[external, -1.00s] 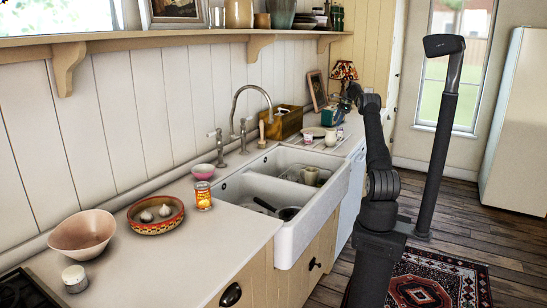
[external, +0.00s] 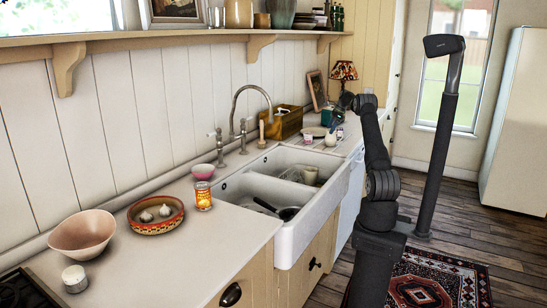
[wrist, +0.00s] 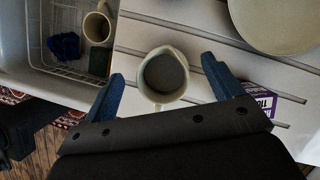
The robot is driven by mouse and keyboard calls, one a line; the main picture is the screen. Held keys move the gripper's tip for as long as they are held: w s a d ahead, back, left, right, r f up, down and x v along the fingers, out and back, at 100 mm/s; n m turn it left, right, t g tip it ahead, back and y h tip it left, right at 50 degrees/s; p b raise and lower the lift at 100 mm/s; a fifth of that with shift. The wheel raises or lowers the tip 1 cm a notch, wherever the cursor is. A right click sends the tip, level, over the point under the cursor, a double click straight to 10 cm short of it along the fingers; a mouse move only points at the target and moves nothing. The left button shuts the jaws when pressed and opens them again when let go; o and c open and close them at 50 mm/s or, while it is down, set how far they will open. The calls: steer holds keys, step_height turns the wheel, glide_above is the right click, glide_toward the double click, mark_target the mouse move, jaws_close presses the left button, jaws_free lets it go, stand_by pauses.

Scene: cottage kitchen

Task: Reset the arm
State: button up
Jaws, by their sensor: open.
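My gripper (external: 345,102) is above the far end of the counter, past the sink, at the end of my raised arm. In the wrist view my gripper (wrist: 162,68) has its two blue fingers spread wide, with nothing held between them. A pale jug (wrist: 164,54) with a dark inside shows below and between the fingers, its handle towards me. It appears apart from the fingers, though the height gap is hard to judge. The jug (external: 331,139) also shows on the drainer side of the counter in the external view.
A plate (wrist: 270,22) lies right of the jug, and a purple-and-white box (wrist: 262,99) is by the right finger. The sink (external: 290,240) holds a rack with a mug (wrist: 97,27). A lamp (external: 343,71) and wooden caddy (external: 287,123) stand nearby. Open floor lies right.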

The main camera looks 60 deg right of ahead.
steer(key=s+d+r, duration=0.1)
steer(key=s+r, duration=0.6)
steer(key=s, duration=0.5)
steer(key=w+a+r+n+g, duration=0.2)
steer(key=w+a+n+g, duration=0.2)
steer(key=w+a+n, duration=0.3)
steer(key=w+a+r+n+g, duration=0.2)
steer(key=w+a+n, duration=0.5)
steer(key=a+n, duration=0.6)
steer(key=n+g, duration=0.1)
steer(key=n, duration=0.5)
steer(key=shift+w+a+r+g+h, duration=0.2)
steer(key=shift+a+g+h, duration=0.1)
steer(key=shift+g, duration=0.1)
steer(key=shift+n, duration=0.3)
steer(key=shift+o, duration=0.2)
